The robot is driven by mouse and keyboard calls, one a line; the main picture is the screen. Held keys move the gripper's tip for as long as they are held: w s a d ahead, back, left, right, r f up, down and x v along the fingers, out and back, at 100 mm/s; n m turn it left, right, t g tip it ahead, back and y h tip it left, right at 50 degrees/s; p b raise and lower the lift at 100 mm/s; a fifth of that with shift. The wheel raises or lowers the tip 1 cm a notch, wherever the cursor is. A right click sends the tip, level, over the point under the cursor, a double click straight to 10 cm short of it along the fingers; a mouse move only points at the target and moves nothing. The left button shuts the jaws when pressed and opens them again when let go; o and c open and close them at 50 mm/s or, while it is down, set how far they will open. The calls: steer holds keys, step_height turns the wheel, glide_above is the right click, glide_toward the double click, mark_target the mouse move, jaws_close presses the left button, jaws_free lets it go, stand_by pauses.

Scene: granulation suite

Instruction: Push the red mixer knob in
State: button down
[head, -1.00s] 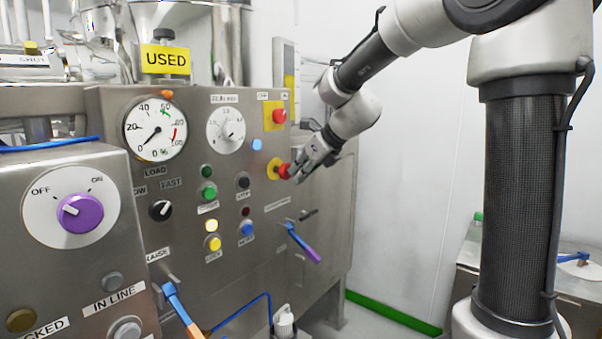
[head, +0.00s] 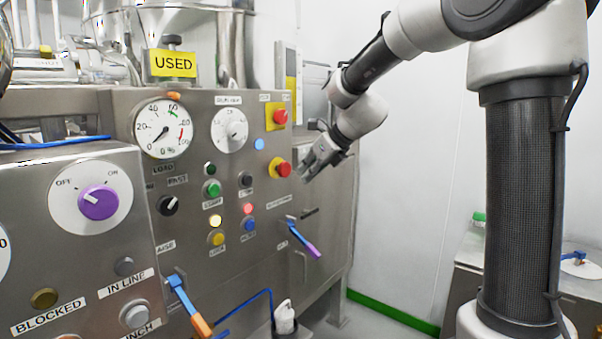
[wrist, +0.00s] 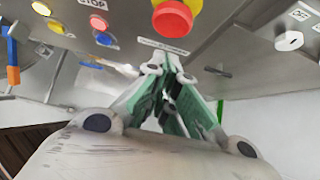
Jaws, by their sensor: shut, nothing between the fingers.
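Two red knobs on yellow plates are on the steel panel in the head view, an upper one (head: 280,117) and a lower one (head: 284,169). Their labels are too small to read, so I cannot tell which is named mixer. My gripper (head: 303,174) is shut and empty, just right of the lower red knob, with a small gap between them. In the wrist view a red knob (wrist: 172,18) on yellow is at the top edge, beyond and above my closed fingertips (wrist: 168,62). How deep either knob sits cannot be told.
Left of the lower knob are a black button (head: 245,179), a green button (head: 212,188), a lit red lamp (head: 248,208) and a blue button (head: 249,224). A purple-handled lever (head: 304,240) sticks out below. Free room lies to the right, before the white wall.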

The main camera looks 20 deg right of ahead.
steer(key=v, duration=1)
steer(key=shift+d, duration=0.1)
steer(key=s+d+f+n+g+h, duration=0.1)
steer(key=s+d+f+n, duration=0.2)
steer(key=s+n, duration=0.6)
steer(key=s+d+f+n+g+h, duration=0.1)
steer(key=s+f+n, duration=0.4)
steer(key=s+n, duration=0.5)
steer(key=s+d+f+n+h, duration=0.3)
steer(key=s+d+f+n, duration=0.1)
steer(key=s+n, duration=0.5)
steer(key=shift+s+d+n+g, duration=0.4)
steer(key=shift+s+d, duration=0.2)
steer(key=shift+d, duration=0.25)
